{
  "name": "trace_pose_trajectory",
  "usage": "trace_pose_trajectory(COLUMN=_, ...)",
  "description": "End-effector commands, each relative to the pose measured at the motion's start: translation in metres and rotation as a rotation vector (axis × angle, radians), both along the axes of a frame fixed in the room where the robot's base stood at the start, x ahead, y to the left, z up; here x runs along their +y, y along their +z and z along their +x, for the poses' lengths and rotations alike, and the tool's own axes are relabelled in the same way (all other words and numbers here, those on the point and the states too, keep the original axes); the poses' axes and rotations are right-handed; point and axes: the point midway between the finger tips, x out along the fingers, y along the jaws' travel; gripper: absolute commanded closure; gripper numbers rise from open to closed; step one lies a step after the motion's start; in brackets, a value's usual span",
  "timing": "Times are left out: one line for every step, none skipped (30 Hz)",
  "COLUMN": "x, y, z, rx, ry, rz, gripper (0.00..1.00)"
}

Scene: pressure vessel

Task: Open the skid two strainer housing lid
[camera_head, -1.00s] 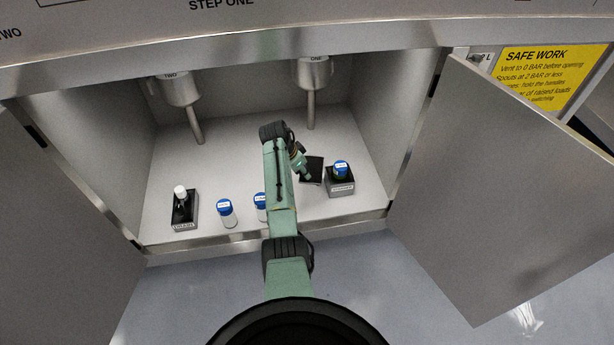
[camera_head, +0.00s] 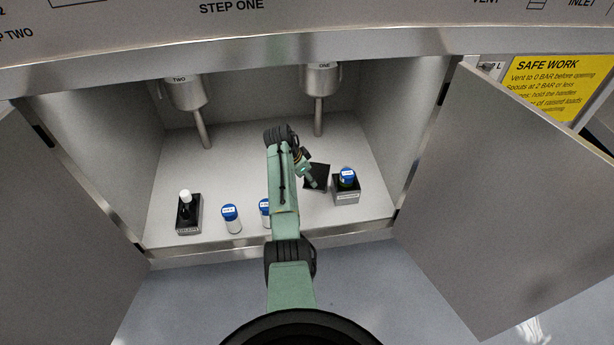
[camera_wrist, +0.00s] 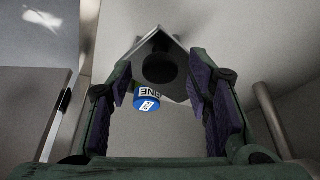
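Two metal cylinders with spouts hang from the cabinet's ceiling: one marked TWO (camera_head: 187,93) at the left and one marked ONE (camera_head: 321,79) at the right. I cannot tell whether either is the strainer housing, and no lid can be made out. My gripper (camera_head: 311,178) is low in the cabinet, right of centre, away from the TWO cylinder. In the wrist view my gripper (camera_wrist: 162,85) is open, its fingers wide apart. Beyond the fingers show a blue-capped jar (camera_wrist: 148,100) and a grey square block with a dark round opening (camera_wrist: 160,48). Nothing is held.
A black holder (camera_head: 189,225) with a white-topped bottle and blue-capped jars (camera_head: 231,218) line the front. Open doors (camera_head: 500,200) flank the cabinet.

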Motion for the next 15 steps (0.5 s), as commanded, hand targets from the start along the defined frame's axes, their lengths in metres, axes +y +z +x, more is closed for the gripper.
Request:
trace_pose_trajectory(x=0.000, y=0.000, z=0.000, rx=0.000, ry=0.000, rz=0.000, gripper=0.53)
trace_pose_trajectory(x=0.000, y=0.000, z=0.000, rx=0.000, ry=0.000, rz=0.000, gripper=0.53)
trace_pose_trajectory(x=0.000, y=0.000, z=0.000, rx=0.000, ry=0.000, rz=0.000, gripper=0.53)
trace_pose_trajectory(x=0.000, y=0.000, z=0.000, rx=0.001, ry=0.000, rz=0.001, gripper=0.53)
trace_pose_trajectory(x=0.000, y=0.000, z=0.000, rx=0.001, ry=0.000, rz=0.000, gripper=0.53)
trace_pose_trajectory(x=0.000, y=0.000, z=0.000, rx=0.001, ry=0.000, rz=0.000, gripper=0.53)
trace_pose_trajectory(x=0.000, y=0.000, z=0.000, rx=0.001, ry=0.000, rz=0.000, gripper=0.53)
trace_pose_trajectory(x=0.001, y=0.001, z=0.000, rx=0.000, ry=0.000, rz=0.000, gripper=0.53)
trace_pose_trajectory(x=0.001, y=0.002, z=0.000, rx=0.000, ry=0.000, rz=0.000, gripper=0.53)
trace_pose_trajectory(x=0.002, y=0.004, z=-0.001, rx=-0.001, ry=0.000, rz=0.000, gripper=0.53)
trace_pose_trajectory(x=0.003, y=0.007, z=-0.001, rx=-0.002, ry=0.001, rz=0.000, gripper=0.53)
trace_pose_trajectory(x=0.004, y=0.011, z=-0.002, rx=-0.002, ry=0.001, rz=0.000, gripper=0.53)
trace_pose_trajectory(x=0.006, y=0.015, z=-0.002, rx=-0.002, ry=0.001, rz=0.000, gripper=0.53)
trace_pose_trajectory(x=0.008, y=0.020, z=-0.003, rx=-0.003, ry=0.001, rz=0.000, gripper=0.53)
trace_pose_trajectory(x=0.011, y=0.027, z=-0.005, rx=-0.004, ry=0.002, rz=0.000, gripper=0.53)
